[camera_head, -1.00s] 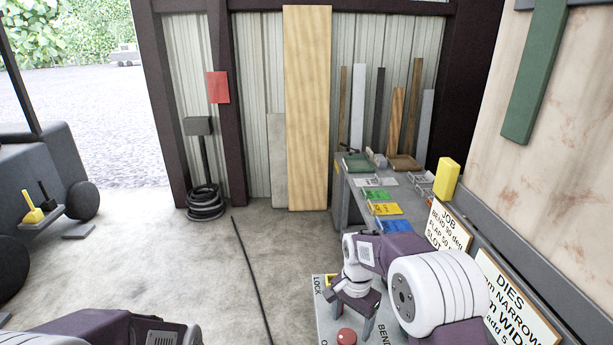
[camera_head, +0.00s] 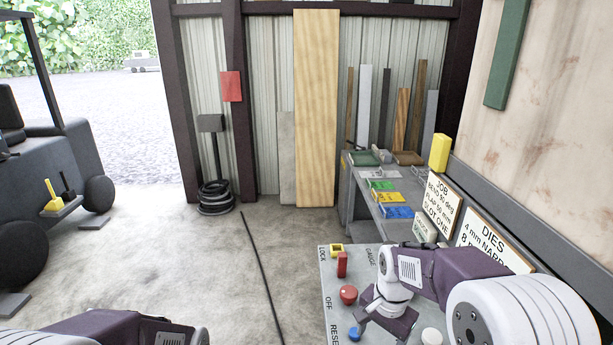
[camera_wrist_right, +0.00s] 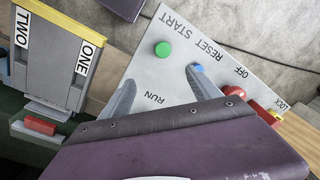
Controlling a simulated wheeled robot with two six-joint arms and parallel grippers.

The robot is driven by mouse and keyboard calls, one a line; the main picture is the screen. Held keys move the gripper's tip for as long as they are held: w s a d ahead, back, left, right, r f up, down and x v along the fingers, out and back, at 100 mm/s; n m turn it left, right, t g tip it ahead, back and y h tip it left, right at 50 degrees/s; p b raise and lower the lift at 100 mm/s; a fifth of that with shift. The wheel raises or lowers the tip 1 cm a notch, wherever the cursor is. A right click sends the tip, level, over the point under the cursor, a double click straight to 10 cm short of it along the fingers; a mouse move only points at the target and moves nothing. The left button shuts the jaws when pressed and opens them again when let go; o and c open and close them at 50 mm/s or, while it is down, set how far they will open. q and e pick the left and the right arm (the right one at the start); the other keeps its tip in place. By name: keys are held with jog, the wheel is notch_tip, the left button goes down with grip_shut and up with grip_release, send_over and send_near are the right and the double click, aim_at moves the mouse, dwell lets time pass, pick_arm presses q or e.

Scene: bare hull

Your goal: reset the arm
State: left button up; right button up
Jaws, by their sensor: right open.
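My right gripper (camera_head: 388,328) hangs over the grey control panel (camera_head: 335,312) at the bottom right of the head view. In the right wrist view the same gripper (camera_wrist_right: 158,78) is open, with nothing between its fingers. The blue button (camera_wrist_right: 198,68) by the word RESET shows close to one fingertip; I cannot tell whether they touch. It also shows in the head view (camera_head: 355,333), left of the gripper. A green button (camera_wrist_right: 162,49) sits by START. A red mushroom button (camera_head: 348,294) is by OFF.
A red lever (camera_head: 342,264) and a yellow piece (camera_head: 336,250) stand at the panel's far end. A die holder (camera_wrist_right: 55,70) marked ONE and TWO stands beside the panel. Behind is a bench (camera_head: 360,205) with coloured cards. A cable (camera_head: 262,270) crosses the open floor.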

jog(key=s+d+f+n+b, duration=0.1)
jog(key=s+f+n+b, duration=0.1)
jog(key=s+f+n, duration=0.6)
jog(key=s, duration=0.4)
jog(key=shift+d+n, duration=0.25)
jog(key=shift+n, duration=0.05)
